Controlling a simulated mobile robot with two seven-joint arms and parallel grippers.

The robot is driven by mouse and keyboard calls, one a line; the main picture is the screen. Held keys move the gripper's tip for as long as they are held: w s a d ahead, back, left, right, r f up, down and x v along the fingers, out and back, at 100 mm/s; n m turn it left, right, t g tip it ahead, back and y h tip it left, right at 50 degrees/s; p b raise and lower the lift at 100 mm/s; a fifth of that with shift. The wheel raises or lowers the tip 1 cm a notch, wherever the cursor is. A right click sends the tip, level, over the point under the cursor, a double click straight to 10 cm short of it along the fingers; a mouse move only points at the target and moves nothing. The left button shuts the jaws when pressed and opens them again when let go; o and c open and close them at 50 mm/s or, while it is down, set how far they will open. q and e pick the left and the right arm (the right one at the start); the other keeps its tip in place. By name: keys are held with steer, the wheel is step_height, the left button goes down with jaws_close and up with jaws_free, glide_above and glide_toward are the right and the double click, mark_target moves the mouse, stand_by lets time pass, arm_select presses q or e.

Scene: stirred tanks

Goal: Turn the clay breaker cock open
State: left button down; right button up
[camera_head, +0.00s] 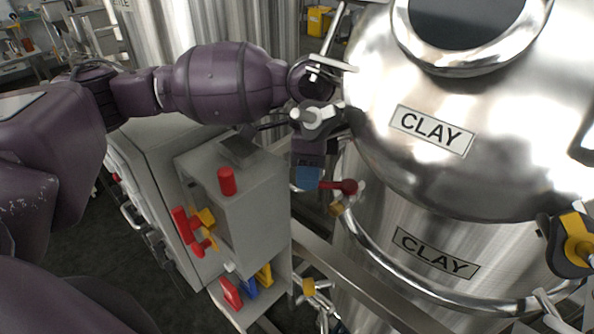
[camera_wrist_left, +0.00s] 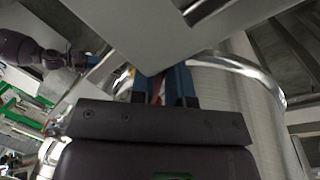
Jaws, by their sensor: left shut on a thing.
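The steel clay tank (camera_head: 364,102) stands at the right of the head view, with two CLAY labels. A cock lever with a dark red ball end (camera_head: 348,187) sticks out at the tank's left side, by the curved pipe. My left gripper (camera_head: 308,180) is shut on this red lever; its blue fingertips cover the lever's inner part. In the left wrist view, a red strip of the lever (camera_wrist_left: 157,88) shows between the blue fingers of the left gripper (camera_wrist_left: 160,86). The cock's body is mostly hidden. My right gripper is not in view.
A grey cabinet (camera_head: 262,212) with a red cylinder (camera_head: 227,181) on top and red and yellow parts on its side stands just left of the gripper. A curved steel pipe (camera_head: 400,276) rings the tank's front. A black and yellow fitting (camera_head: 574,246) sits at far right.

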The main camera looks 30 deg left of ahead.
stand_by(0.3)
arm_select(q)
steer(key=c, duration=1.1)
jaws_free()
steer(key=shift+r, duration=0.1)
step_height(320, 180, up, 7)
steer(key=w, duration=0.1)
steer(key=shift+w+a+r, duration=0.15)
steer(key=shift+a, duration=0.1)
